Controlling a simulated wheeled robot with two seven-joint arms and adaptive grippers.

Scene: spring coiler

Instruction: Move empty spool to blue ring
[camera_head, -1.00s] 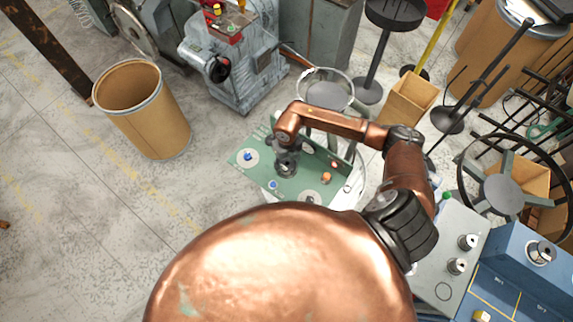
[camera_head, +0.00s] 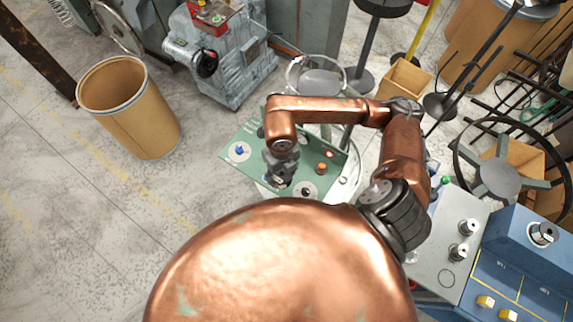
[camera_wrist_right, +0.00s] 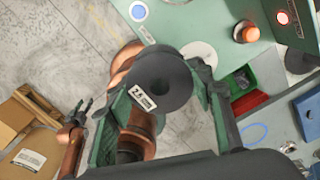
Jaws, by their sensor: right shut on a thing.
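In the head view the right gripper (camera_head: 280,172) is above the green panel, and the spool is hard to make out there. A thin blue ring (camera_wrist_right: 253,134) is marked on the grey bench top, right of the spool in the wrist view, with nothing on it. My left gripper (camera_wrist_right: 78,108) shows small at the left of the wrist view; its jaws are unclear.
The green panel (camera_head: 238,133) carries a blue button and an orange knob. A grey bench (camera_head: 425,262) with metal knobs and a black ring stands at right, beside a blue machine (camera_head: 515,262). A brown drum (camera_head: 140,115) stands at left, with open floor around it.

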